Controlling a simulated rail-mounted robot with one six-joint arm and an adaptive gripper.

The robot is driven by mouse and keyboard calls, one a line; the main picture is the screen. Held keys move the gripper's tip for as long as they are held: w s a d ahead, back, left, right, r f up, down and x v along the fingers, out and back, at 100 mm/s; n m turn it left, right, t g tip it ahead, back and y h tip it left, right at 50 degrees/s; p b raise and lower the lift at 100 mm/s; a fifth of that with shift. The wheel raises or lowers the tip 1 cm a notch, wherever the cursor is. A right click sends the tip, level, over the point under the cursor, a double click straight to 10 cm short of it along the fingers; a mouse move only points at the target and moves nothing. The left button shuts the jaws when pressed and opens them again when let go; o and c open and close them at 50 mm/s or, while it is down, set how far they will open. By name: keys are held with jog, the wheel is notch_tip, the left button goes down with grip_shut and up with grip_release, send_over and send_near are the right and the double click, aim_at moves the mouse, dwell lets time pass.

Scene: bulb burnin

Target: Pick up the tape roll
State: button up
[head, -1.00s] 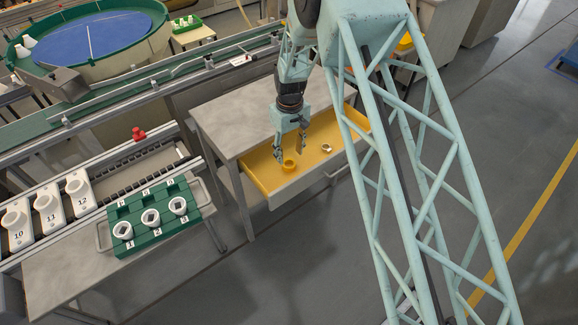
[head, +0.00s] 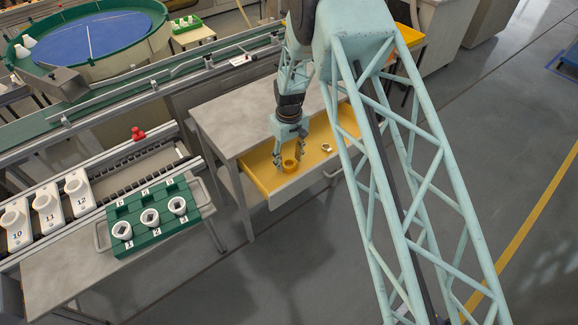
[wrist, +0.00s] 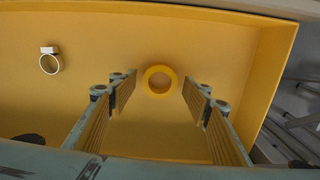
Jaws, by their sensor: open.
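The tape roll (head: 290,165) is a yellow ring lying in the open yellow drawer (head: 262,179). In the wrist view the tape roll (wrist: 159,80) lies flat, centred between my fingers and a little beyond their tips. My gripper (head: 288,158) points down over the drawer, just above the roll. In the wrist view my gripper (wrist: 160,82) is open, with a finger on each side and nothing between the pads. I cannot tell the exact height left between the fingertips and the roll.
A small white-and-metal ring-shaped item (wrist: 50,60) lies in the drawer to the left in the wrist view. The drawer wall (wrist: 272,75) stands close on the right. A green tray with white sockets (head: 150,215) sits on the bench at left.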

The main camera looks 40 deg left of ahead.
jog(key=shift+f, duration=0.55)
jog(key=c, duration=0.9)
